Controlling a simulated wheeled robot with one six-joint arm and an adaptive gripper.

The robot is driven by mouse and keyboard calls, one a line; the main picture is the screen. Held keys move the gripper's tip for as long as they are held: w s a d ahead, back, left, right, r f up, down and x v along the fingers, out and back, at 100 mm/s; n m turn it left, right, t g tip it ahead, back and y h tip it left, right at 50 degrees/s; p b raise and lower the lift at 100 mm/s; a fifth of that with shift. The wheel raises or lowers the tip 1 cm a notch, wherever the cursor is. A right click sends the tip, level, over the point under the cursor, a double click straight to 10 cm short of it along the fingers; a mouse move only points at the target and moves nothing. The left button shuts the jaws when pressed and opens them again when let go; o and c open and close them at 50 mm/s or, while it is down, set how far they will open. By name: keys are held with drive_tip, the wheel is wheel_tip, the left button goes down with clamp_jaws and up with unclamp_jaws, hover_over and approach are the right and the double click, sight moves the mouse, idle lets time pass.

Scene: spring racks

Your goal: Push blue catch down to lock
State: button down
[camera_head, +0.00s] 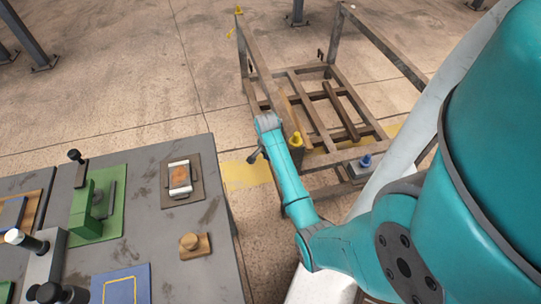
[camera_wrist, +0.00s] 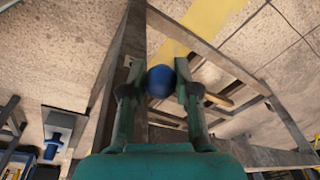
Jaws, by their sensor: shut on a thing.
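In the wrist view, my gripper (camera_wrist: 160,72) has one finger on each side of a blue round knob (camera_wrist: 161,84), the top of a blue catch, and is shut on it. The rest of this catch is hidden below the knob, so I cannot tell how far down it sits. A second blue catch (camera_wrist: 57,138) stands on a grey plate at the lower left of the wrist view. In the head view, a blue catch (camera_head: 366,161) shows on the rack's near right corner. My arm hides the held knob there.
The metal rack (camera_head: 318,110) has open bars and upright posts around my arm. A grey workbench (camera_head: 170,235) with green, blue and brown fixtures stands at the left. The floor beyond is mostly clear.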

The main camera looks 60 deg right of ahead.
wheel_tip(320, 180, down, 9)
drive_tip(key=g+h, duration=0.5)
drive_tip(key=shift+s+d+f+n+g, duration=0.2)
drive_tip(key=shift+s+d+n+g, duration=0.1)
drive_tip(key=shift+s+d, duration=0.1)
drive_tip(key=shift+f, duration=0.1)
idle(0.6)
drive_tip(key=c, duration=0.8)
unclamp_jaws()
drive_tip(key=shift+c, duration=0.2)
wheel_tip(320, 180, up, 10)
